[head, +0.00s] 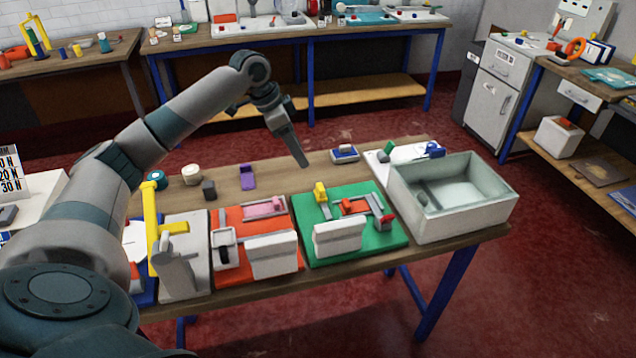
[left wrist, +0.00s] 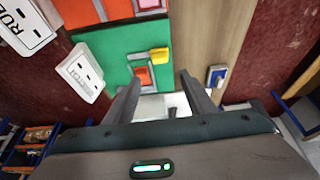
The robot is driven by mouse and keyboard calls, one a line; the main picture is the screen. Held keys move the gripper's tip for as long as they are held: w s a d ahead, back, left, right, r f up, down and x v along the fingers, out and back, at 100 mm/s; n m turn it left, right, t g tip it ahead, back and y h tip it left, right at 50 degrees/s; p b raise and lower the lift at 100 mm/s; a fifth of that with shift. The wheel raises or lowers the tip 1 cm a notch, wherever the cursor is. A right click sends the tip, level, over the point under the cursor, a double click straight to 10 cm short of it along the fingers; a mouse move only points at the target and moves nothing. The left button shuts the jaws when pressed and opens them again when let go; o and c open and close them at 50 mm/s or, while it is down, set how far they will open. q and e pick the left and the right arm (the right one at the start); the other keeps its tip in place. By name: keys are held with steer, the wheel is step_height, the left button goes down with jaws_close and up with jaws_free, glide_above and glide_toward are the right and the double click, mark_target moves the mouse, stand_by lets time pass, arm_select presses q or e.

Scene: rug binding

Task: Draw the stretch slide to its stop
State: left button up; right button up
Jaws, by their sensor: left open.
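A green board (head: 392,240) lies on the table with a white label block (head: 338,237) at its front edge; the label on this block in the left wrist view (left wrist: 84,74) is hard to read. On the board, a red slide block (head: 356,206) sits on a grey rail, and a yellow piece (head: 321,191) stands at its back left. The red block also shows in the left wrist view (left wrist: 143,76). My left gripper (head: 304,163) is above the table behind the board, pointing down. Its fingers (left wrist: 160,98) are apart and nothing is between them. My right gripper is not in view.
An orange board (head: 228,268) with a pink piece lies left of the green one. A grey-white bin (head: 450,222) stands at the right. A purple part (head: 248,178) and a small blue-white item (head: 344,154) lie at the back. The table behind the green board is mostly clear.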

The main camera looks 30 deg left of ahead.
mark_target(319, 186)
arm_select(q)
steer(key=p+x, duration=0.3)
steer(key=x, duration=1.1)
steer(key=shift+f, duration=0.25)
